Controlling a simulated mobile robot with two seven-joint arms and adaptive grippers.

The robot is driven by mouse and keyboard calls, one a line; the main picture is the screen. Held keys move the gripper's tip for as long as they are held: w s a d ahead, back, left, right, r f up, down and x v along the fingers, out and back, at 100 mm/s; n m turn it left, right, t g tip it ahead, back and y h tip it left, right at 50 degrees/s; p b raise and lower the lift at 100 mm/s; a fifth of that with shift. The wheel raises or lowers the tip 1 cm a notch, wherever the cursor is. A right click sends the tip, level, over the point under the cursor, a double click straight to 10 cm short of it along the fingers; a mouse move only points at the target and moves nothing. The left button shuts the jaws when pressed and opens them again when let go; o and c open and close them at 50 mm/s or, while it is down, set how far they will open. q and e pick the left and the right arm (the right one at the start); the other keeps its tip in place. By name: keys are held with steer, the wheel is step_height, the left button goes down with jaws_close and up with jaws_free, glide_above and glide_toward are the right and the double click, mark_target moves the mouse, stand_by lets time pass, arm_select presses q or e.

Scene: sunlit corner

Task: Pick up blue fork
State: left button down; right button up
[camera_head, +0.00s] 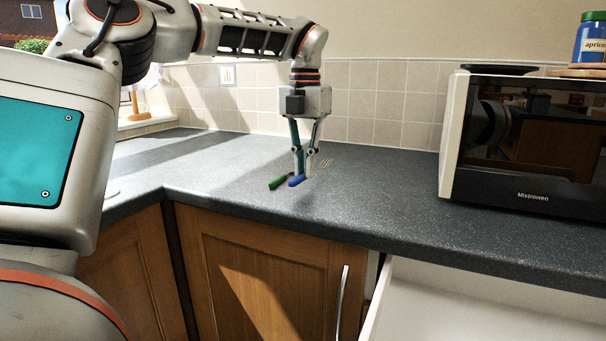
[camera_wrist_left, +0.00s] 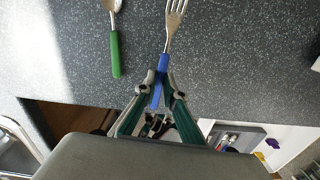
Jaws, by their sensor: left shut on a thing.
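The blue fork has a blue handle and metal tines. In the left wrist view the fork (camera_wrist_left: 163,62) points away from the gripper, its handle between the fingers. My left gripper (camera_wrist_left: 159,88) is shut on the blue handle. In the head view my left gripper (camera_head: 304,176) points down at the counter, with the blue handle (camera_head: 296,181) at its fingertips. I cannot tell whether the fork still touches the counter. My right gripper is not in view.
A green-handled spoon (camera_wrist_left: 115,52) lies left of the fork; its handle also shows in the head view (camera_head: 277,182). A microwave (camera_head: 530,150) stands at the right of the dark counter (camera_head: 370,205). An open white drawer (camera_head: 440,305) is below the counter's front edge.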

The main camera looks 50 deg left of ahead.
arm_select(q)
step_height(320, 180, up, 17)
steer(key=p, duration=0.7)
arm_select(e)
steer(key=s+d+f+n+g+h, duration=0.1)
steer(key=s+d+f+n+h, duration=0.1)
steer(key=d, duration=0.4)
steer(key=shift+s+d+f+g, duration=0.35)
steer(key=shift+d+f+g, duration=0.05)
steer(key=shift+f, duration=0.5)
